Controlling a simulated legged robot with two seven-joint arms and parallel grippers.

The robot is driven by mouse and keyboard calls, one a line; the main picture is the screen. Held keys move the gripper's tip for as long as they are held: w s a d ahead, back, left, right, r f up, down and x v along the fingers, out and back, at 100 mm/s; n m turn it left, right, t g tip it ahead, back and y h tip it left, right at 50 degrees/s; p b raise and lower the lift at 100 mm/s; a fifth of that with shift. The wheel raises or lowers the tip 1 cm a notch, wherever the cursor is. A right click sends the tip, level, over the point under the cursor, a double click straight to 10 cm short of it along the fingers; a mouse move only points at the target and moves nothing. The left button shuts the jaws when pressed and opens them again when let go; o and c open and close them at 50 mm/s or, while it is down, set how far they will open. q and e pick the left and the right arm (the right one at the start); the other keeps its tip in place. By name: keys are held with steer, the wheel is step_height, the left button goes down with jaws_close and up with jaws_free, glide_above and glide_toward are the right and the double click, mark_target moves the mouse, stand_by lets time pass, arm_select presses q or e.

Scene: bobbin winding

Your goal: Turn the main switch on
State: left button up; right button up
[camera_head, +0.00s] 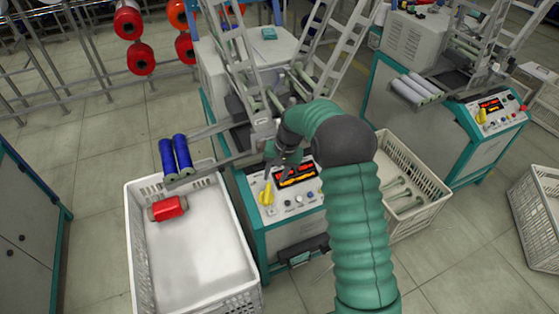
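The main switch is a yellow knob (266,194) on the left part of the nearest machine's control panel (299,208). A lit red and orange display (296,174) sits beside it, with several small knobs and buttons below. My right arm, in a green ribbed sleeve, rises from the bottom and bends over the panel's right side. My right gripper (276,160) hangs just above the panel's upper left, close above the yellow knob and seemingly apart from it. Its fingers are small and dark against the machine, so their opening is unclear. My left gripper is not in view.
A white crate (134,240) with a red bobbin (167,208) stands left of the machine. Two blue bobbins (175,155) sit above its back edge. Another crate (432,188) stands right, partly behind my arm. A second machine (485,118) with a similar panel is further right.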

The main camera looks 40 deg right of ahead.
steer(key=v, duration=0.6)
steer(key=shift+r, duration=0.25)
steer(key=shift+d, duration=0.1)
